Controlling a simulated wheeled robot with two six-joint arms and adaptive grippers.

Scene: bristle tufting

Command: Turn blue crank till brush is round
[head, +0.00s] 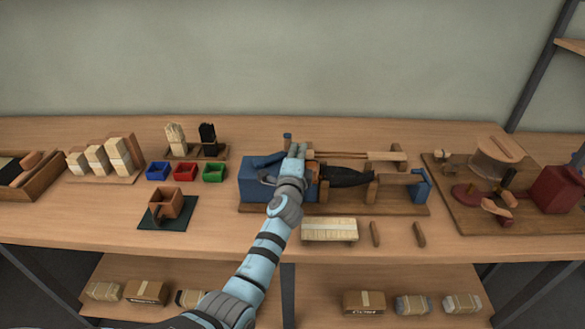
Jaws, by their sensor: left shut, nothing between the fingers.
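The winding fixture has a blue block (253,187) at its left end and a blue end piece (421,190) at its right end, on a wooden base (390,209). A small blue upright knob (287,136), which looks like the crank's handle, shows behind the block. My left gripper (297,150) is shut and empty, over the block's right side beside the knob. Whether it touches the knob is unclear. My right gripper is not in view.
A bristle-covered pad (329,229) and two wooden pegs (375,234) lie in front of the fixture. Blue (158,171), red (186,172) and green (214,172) bins stand left. Another wooden station (470,218) stands right. The table's front left is clear.

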